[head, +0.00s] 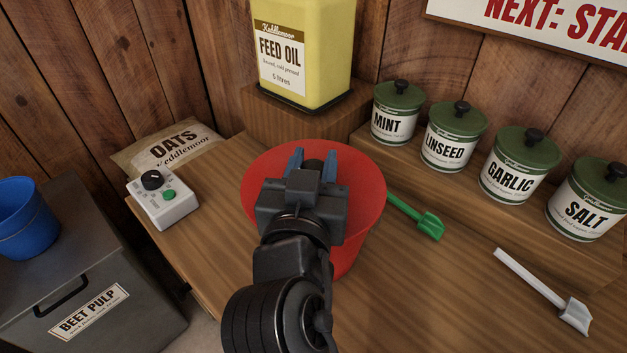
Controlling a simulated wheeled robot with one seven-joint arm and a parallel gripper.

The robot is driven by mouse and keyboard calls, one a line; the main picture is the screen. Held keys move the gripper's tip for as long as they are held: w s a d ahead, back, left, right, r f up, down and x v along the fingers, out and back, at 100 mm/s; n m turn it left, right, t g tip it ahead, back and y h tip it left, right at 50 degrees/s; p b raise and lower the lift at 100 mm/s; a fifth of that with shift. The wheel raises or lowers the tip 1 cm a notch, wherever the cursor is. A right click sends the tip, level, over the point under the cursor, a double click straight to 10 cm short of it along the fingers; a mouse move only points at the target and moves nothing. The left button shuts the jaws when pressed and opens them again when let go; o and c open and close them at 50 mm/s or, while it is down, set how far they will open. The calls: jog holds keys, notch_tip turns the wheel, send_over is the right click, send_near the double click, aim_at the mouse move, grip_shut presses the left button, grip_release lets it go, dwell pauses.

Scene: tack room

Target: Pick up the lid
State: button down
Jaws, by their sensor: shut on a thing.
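A round red lid (360,190) shows at the top of a red bucket (345,258) on the wooden bench. My gripper (314,164) is above the lid, with its blue fingers on either side of a dark knob near the lid's middle. The fingers are shut on this knob. My gripper and arm hide much of the lid's near half and the bucket's front. I cannot tell whether the lid rests on the bucket or is slightly raised.
A green scoop (418,217) lies close right of the bucket. Lidded canisters (455,137) line the back right. A feed oil container (303,60) stands behind on a wooden block. A control box (163,200) and oats bag (168,148) are left. A white scoop (545,290) lies front right.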

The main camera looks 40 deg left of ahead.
aim_at(314, 166)
jog(key=shift+r, duration=0.5)
notch_tip(314, 166, up, 4)
jog(key=shift+d+f, duration=0.1)
jog(key=shift+f, duration=0.15)
jog(key=s+d+r, duration=0.2)
jog(key=d+r, duration=0.4)
jog(key=d, duration=0.5)
jog(key=shift+s+r, duration=0.25)
jog(key=shift+s, duration=0.1)
jog(key=w+a+f, duration=0.1)
jog(key=a+f, duration=0.1)
jog(key=a, duration=0.1)
jog(key=a+f, duration=0.2)
jog(key=a, duration=0.2)
jog(key=w+a+f, duration=0.1)
jog(key=a+f, duration=0.2)
jog(key=a, duration=0.1)
jog(key=shift+w, duration=0.35)
notch_tip(314, 166, down, 2)
jog(key=shift+a+f, duration=0.1)
jog(key=shift+f, duration=0.7)
